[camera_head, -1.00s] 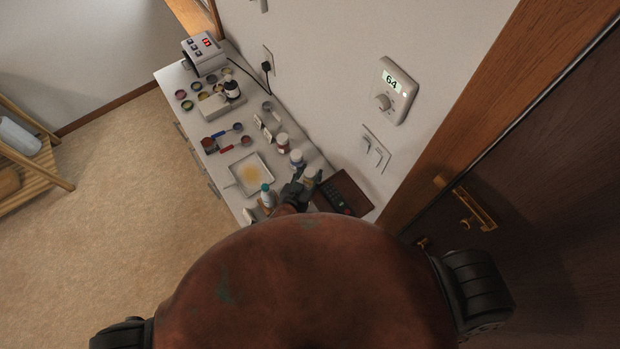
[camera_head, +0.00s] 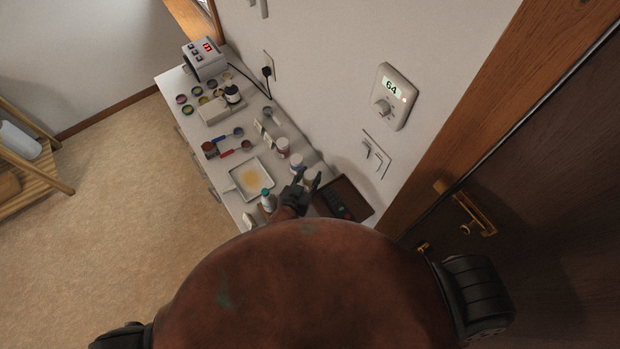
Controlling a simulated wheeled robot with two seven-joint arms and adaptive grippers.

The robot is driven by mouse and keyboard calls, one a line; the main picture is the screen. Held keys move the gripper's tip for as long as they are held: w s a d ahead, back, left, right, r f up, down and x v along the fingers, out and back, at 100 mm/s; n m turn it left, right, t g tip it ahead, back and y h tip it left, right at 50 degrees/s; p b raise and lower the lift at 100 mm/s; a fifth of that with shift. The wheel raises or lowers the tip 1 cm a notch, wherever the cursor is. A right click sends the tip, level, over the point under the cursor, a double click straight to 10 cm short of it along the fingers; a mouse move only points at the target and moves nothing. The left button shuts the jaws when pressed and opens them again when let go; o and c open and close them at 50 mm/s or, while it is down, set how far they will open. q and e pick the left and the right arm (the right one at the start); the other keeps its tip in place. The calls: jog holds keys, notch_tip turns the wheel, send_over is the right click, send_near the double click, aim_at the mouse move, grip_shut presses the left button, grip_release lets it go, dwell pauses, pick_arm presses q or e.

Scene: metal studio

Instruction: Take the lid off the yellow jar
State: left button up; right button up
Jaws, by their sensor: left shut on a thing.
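My left gripper (camera_head: 306,182) is over the near end of the white counter, by the wall, its dark fingers pointing up the picture. It is shut on a small pale yellowish thing between its fingers, which looks like the lid of the yellow jar (camera_head: 309,177). The jar is mostly hidden by the fingers, and I cannot tell whether lid and jar are apart. My right gripper is not in view.
A white-capped jar (camera_head: 296,161) and a red-labelled jar (camera_head: 282,147) stand just beyond. A teal-capped bottle (camera_head: 267,199) and a white tray (camera_head: 249,179) are left of the gripper. A brown tray (camera_head: 355,198) with a dark remote (camera_head: 336,205) lies right.

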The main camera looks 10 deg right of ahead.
pick_arm(q)
notch_tip(320, 180, up, 8)
jog(key=shift+r, duration=0.1)
jog(key=o, duration=0.7)
jog(key=shift+c, duration=0.2)
grip_shut()
